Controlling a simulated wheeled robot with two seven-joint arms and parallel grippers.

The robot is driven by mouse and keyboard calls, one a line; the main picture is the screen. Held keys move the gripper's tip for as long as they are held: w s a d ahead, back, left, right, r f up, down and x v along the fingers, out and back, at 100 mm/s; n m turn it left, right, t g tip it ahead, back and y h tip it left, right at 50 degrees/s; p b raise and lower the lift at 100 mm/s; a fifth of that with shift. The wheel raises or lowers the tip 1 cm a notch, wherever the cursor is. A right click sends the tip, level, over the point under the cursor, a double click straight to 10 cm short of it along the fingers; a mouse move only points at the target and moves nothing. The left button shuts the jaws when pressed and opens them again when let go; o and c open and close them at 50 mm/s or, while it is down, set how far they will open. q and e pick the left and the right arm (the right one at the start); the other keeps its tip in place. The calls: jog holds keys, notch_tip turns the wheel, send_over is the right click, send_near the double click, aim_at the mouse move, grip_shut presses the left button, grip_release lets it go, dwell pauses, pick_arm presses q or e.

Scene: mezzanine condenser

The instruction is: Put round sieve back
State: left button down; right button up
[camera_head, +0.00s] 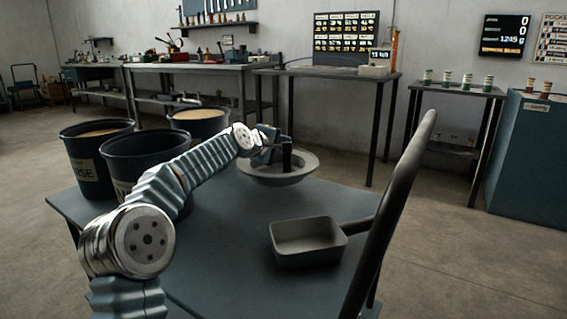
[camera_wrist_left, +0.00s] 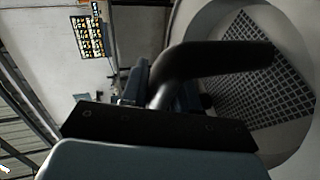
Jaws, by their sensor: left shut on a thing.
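The round sieve (camera_head: 294,176) is a pale grey, wide-rimmed bowl at the far edge of the dark table. In the left wrist view its pale rim and dark mesh (camera_wrist_left: 262,82) fill the right side. My left gripper (camera_head: 270,146) is shut on the sieve's dark bent handle (camera_wrist_left: 215,58), which also shows upright in the head view. I cannot tell whether the sieve rests on the table or hangs just above it. My right gripper is not in view.
A rectangular grey scoop (camera_head: 309,257) with a dark handle lies on the table (camera_head: 225,255) at front right. Black buckets of grainy material (camera_head: 97,165) stand at left. A thick dark curved bar (camera_head: 392,215) rises at right. Table between sieve and scoop is clear.

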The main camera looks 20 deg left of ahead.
aim_at(262, 180)
pick_arm(q)
jog(key=shift+w+f, duration=1)
jog(key=shift+f, duration=0.2)
jog(key=f, duration=0.1)
jog(key=f+b, duration=0.1)
jog(key=f, duration=0.1)
jog(key=shift+w+a+f, duration=0.15)
jog(key=shift+w+f, duration=0.05)
jog(key=shift+f, duration=0.1)
jog(key=shift+r, duration=0.1)
jog(key=c, duration=1.3)
grip_release()
jog(key=shift+f, duration=0.2)
jog(key=o, duration=0.5)
jog(key=shift+c, duration=0.2)
jog(key=shift+r, duration=0.15)
jog(key=b+v, duration=0.3)
jog(key=v, duration=0.8)
jog(key=shift+s, duration=0.15)
jog(key=shift+s+r, duration=0.2)
jog(key=shift+s, duration=0.1)
